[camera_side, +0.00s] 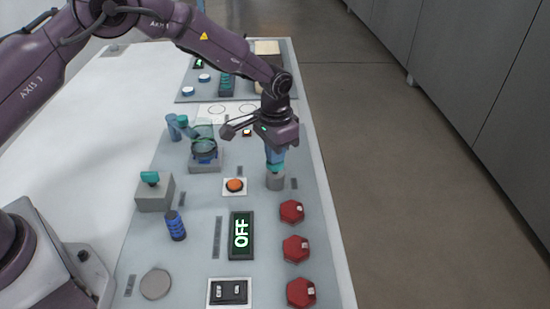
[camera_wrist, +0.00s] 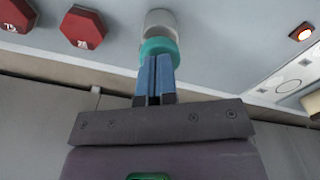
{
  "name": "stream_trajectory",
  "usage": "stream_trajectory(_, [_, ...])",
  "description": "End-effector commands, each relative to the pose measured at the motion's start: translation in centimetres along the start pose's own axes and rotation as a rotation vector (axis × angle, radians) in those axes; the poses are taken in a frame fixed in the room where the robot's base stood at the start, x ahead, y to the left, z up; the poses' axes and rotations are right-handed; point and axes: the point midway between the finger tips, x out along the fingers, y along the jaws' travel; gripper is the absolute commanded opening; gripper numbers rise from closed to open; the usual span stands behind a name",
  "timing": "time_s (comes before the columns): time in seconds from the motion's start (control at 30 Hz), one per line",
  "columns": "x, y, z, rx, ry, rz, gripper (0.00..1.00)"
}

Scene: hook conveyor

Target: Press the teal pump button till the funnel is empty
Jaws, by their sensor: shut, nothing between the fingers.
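The teal pump button (camera_side: 274,168) tops a short grey cylinder (camera_side: 275,182) right of the panel's middle. In the wrist view, the teal button (camera_wrist: 159,46) shows just beyond my fingertips, with the grey cylinder (camera_wrist: 160,22) behind it. My gripper (camera_side: 275,162) is shut and empty, pointing down with its blue fingers at the button's top. They look in contact, but I cannot tell how far the button is pressed. The clear funnel (camera_side: 204,141) stands over a grey base (camera_side: 205,167) to the left. Blue shows low in it; its exact level is unclear.
An orange button (camera_side: 235,185), a lit OFF display (camera_side: 241,235) and several red hexagonal pieces (camera_side: 296,249) lie in front. A grey box with a teal knob (camera_side: 150,178) and a blue cylinder (camera_side: 175,225) stand left. The table's right edge is close to the pump.

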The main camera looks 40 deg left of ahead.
Motion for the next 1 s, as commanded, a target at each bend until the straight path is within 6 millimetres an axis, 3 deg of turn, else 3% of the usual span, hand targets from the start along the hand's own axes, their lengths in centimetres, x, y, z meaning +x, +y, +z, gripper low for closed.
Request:
stream_trajectory(0.33, [-1.9, 0.0, 0.0, 0.0, -0.001, 0.001, 0.0])
stream_trajectory(1.0, [-0.2, 0.0, 0.0, 0.0, -0.002, 0.0, 0.0])
